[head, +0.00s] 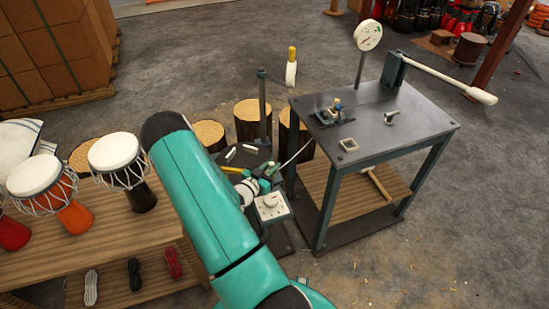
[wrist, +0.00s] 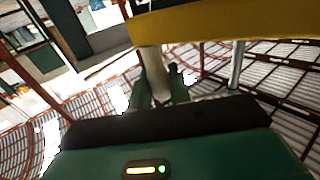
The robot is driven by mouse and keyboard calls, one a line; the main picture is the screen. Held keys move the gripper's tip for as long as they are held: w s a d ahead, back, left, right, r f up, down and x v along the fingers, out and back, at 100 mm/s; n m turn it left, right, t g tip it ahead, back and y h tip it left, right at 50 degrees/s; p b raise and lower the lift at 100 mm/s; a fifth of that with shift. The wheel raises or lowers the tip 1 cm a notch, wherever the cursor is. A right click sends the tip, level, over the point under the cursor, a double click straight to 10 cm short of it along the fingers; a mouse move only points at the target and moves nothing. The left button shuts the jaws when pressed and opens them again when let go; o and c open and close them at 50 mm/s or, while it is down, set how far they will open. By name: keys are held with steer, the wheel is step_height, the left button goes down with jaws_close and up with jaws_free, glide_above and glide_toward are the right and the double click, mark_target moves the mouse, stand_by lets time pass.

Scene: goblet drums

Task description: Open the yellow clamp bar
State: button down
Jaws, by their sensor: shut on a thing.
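The yellow clamp bar (head: 233,170) shows in the head view as a short yellow strip at the dark stand, just left of my gripper (head: 264,183). In the wrist view the yellow bar (wrist: 235,24) crosses the top right, close to the camera. A pale post-like handle (wrist: 153,62) runs down from under the bar. My gripper (wrist: 160,92) has its two green fingers around the lower end of this handle and is shut on it. The exact contact is small and partly hidden. My arm covers part of the stand in the head view.
A dark metal table (head: 385,125) with a gauge (head: 368,36) and a long lever (head: 450,80) stands to the right. A wooden bench (head: 130,225) with goblet drums (head: 117,160) is at left. Log stumps (head: 252,118) stand behind.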

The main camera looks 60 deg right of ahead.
steer(key=w+a+m+g+y, duration=0.2)
steer(key=a+m+g+y, duration=0.2)
steer(key=a, duration=1.1)
steer(key=shift+a+m+g+y, duration=0.15)
steer(key=shift+m+g+y, duration=0.25)
steer(key=shift+m+g, duration=1.85)
steer(key=shift+n+g, duration=0.65)
steer(key=c, duration=1.3)
jaws_free()
steer(key=shift+c, duration=0.2)
